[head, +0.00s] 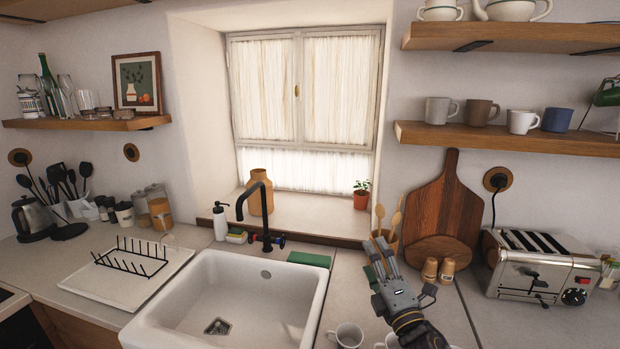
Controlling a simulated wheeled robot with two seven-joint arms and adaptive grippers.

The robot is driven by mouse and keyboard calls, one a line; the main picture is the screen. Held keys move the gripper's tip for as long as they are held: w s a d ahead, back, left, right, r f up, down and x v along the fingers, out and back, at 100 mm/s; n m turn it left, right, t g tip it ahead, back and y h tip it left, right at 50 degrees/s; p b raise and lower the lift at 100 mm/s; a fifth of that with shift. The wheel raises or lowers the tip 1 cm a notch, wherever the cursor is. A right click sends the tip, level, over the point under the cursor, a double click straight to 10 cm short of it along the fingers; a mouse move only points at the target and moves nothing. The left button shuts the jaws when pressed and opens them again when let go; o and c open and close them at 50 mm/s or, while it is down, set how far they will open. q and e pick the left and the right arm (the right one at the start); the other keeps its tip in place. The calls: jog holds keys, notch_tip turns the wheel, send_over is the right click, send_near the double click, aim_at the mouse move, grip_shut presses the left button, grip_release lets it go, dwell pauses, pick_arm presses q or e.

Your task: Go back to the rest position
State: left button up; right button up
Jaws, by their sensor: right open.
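My right gripper (379,248) comes in from the bottom right and is open. It is over the counter just right of the sink, its fingers pointing toward the back wall. Its fingers overlap a holder with wooden spoons (396,222) in the picture. I see nothing between the fingers. My left gripper is out of view.
The white sink (214,268) has a black faucet (262,212). White mugs (347,336) stand below my right gripper. Cutting boards (446,205), small shakers (430,270) and a toaster (541,266) are to its right. A shelf (510,138) with several mugs hangs above.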

jog(key=s+d+f+m+g+h, duration=0.3)
jog(key=s+d+f+m+g, duration=0.1)
jog(key=f+m, duration=0.4)
jog(key=s+d+f+m+g+h, duration=0.35)
jog(key=f+m, duration=0.25)
jog(key=f, duration=0.3)
jog(key=s+f+m+g+y, duration=0.1)
jog(key=s+f+m+g, duration=0.4)
jog(key=s, duration=0.4)
jog(key=s+f+m+g+y, duration=0.15)
jog(key=s+f+g, duration=0.25)
jog(key=s+f, duration=0.45)
jog(key=s+f+g+b, duration=0.1)
jog(key=s+f+b, duration=0.15)
jog(key=f, duration=1.55)
jog(key=s+f+b, duration=0.1)
jog(key=f+b, duration=0.2)
jog(key=f, duration=1.6)
jog(key=s+d+f+b, duration=0.2)
jog(key=s+f, duration=0.9)
jog(key=f, duration=0.1)
jog(key=s+d+f+g+b, duration=0.1)
jog(key=s+d+f+b, duration=0.1)
jog(key=s+f, duration=0.8)
notch_tip(320, 180, down, 3)
jog(key=shift+s+d+r+h, duration=0.2)
jog(key=shift+s+d+h, duration=0.2)
jog(key=shift+d, duration=0.1)
